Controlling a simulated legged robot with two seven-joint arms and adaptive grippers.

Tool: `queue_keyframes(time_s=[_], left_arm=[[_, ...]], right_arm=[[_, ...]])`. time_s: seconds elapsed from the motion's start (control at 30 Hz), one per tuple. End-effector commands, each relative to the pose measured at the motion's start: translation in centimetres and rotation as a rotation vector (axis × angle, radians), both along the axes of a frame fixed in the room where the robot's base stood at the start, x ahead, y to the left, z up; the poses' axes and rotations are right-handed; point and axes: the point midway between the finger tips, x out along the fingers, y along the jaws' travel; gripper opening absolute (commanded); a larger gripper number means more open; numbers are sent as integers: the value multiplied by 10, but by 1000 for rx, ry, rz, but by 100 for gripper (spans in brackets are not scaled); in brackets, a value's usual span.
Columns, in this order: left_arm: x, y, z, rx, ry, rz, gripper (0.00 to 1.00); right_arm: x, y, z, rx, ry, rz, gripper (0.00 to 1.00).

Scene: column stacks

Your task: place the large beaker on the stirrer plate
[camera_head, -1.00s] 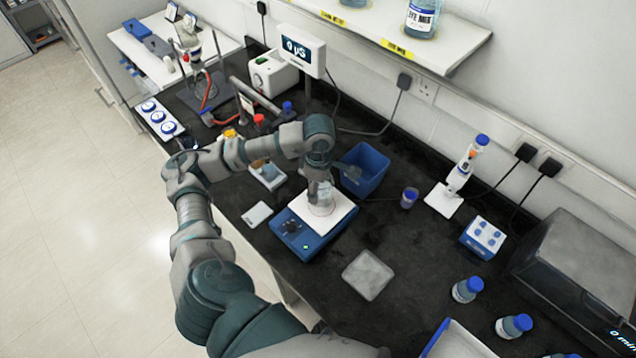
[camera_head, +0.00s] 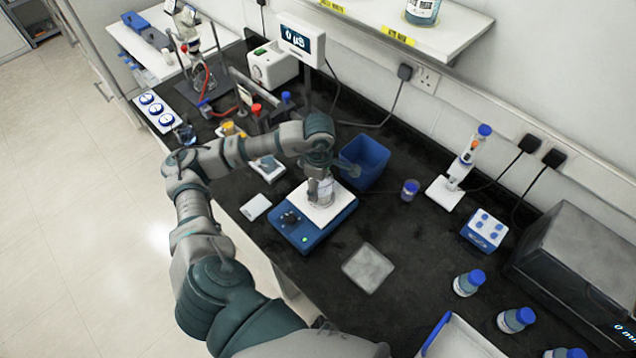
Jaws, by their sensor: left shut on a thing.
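The stirrer plate (camera_head: 291,229) is a blue unit with a white square top and dark knobs, on the black bench in the middle of the view. The large beaker (camera_head: 322,195) is clear glass and stands upright at the white top; whether it touches the top I cannot tell for sure. My left gripper (camera_head: 319,179) points down at the beaker and is shut on it. The gripper hides the beaker's upper part. My right gripper is not in view.
A blue open bin (camera_head: 364,163) stands just behind the plate. A grey square pad (camera_head: 368,268) lies in front. A small blue-capped jar (camera_head: 410,190) and a pipette stand (camera_head: 460,170) are to the right. Blue-capped bottles (camera_head: 468,283) stand at the front right.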

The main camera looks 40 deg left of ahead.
Motion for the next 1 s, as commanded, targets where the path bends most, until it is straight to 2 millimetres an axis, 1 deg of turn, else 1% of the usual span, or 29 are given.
queue_keyframes(time_s=[0.2, 0.23, 0.27, 0.3, 0.33, 0.63, 0.73, 0.87, 0.97, 1.0], left_arm=[[0, 0, -5, -1, -1, 0, 6], [0, 0, -5, -1, -1, 0, 78], [0, 0, -4, -1, -1, 0, 85], [0, 1, -4, -2, -2, 0, 95], [0, 1, -4, -2, -2, 0, 100], [0, 2, -5, -2, 0, 0, 100], [1, 2, -1, -2, -2, 0, 100], [2, 1, 17, -2, -4, 0, 100], [2, 1, 40, -3, -7, 1, 100], [2, 1, 50, -3, -7, 0, 100]], right_arm=[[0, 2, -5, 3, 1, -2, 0], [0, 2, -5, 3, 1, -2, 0], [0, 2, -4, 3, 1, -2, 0], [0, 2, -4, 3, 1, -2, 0], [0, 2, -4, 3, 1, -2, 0], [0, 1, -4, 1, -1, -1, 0], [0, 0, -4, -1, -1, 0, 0], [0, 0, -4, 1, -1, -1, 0], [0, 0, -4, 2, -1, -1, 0], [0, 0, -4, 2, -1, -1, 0]])
